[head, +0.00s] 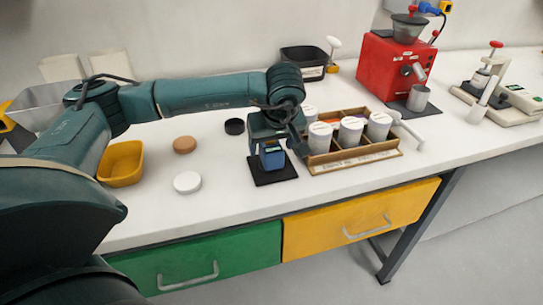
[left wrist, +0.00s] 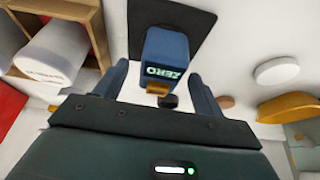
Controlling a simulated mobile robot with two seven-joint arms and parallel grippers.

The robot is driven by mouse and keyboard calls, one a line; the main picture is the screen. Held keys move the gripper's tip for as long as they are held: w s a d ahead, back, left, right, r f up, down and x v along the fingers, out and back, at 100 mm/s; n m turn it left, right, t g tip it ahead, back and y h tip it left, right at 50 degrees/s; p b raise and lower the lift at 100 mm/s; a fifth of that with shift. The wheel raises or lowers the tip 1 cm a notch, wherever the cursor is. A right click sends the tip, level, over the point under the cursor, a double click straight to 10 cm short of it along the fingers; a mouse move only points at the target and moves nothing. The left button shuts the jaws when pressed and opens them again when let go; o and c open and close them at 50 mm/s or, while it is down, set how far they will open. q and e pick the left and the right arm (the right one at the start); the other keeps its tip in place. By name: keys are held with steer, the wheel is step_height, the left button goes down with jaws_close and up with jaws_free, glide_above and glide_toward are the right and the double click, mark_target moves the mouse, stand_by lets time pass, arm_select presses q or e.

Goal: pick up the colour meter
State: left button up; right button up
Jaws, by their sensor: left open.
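The colour meter (head: 271,154) is a small blue device standing on a black mat (head: 273,176) on the white bench. My left gripper (head: 278,137) is directly above and around it, pointing down. In the left wrist view the colour meter (left wrist: 166,58), with the word ZERO on a dark label and an orange part at its near end, lies between and slightly beyond the two open fingers of my left gripper (left wrist: 160,85). I cannot tell whether a finger touches it. My right gripper does not show.
A wooden tray (head: 357,158) with white-lidded jars stands close on the right. White, brown and black discs and a yellow bin (head: 121,164) lie to the left. A red grinder (head: 394,69) stands at the back right. The bench front, above green and yellow drawers, is clear.

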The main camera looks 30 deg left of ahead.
arm_select(q)
steer(key=shift+x, duration=1.35)
steer(key=shift+c, duration=0.6)
steer(key=shift+r, duration=0.1)
steer(key=c, duration=1.2)
